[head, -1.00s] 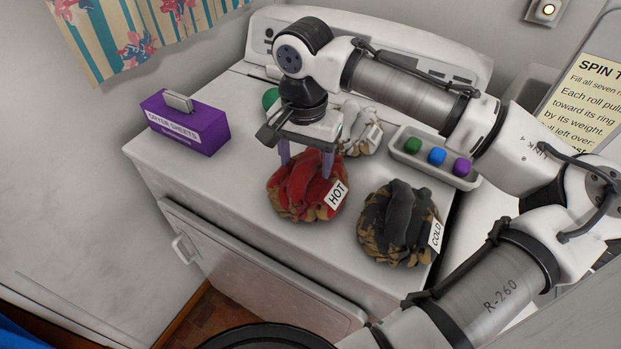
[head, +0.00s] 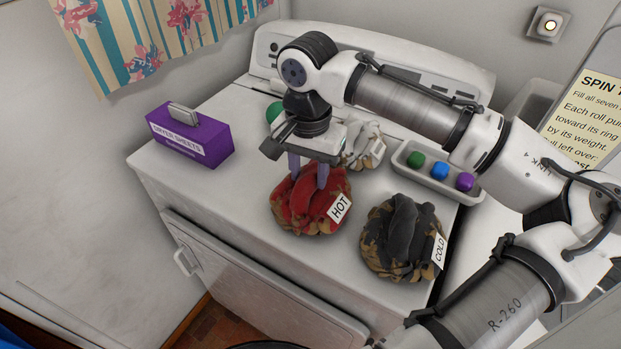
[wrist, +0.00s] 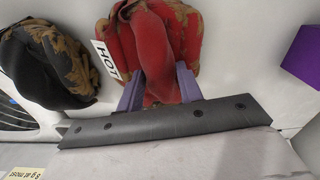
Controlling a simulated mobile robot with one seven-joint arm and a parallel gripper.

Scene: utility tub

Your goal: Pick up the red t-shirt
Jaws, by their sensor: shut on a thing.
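The red t-shirt (head: 309,200) lies in a bundle with brown patterned cloth and a tag reading HOT (head: 340,207), on top of the white machine. My gripper (head: 308,180) points down at it from above. Its purple fingers are shut on a fold of the red cloth. In the wrist view the red fold (wrist: 162,60) stands up between the two fingers (wrist: 158,92). The bundle appears to be still on the machine top. The fingertips are partly hidden by the cloth.
A dark bundle tagged COLD (head: 402,238) sits right of the red one. A pale bundle (head: 363,145) lies behind. A tray (head: 408,165) holds green, blue and purple pieces. A purple dryer sheets box (head: 190,137) stands left. The machine top's front left (head: 225,190) is clear.

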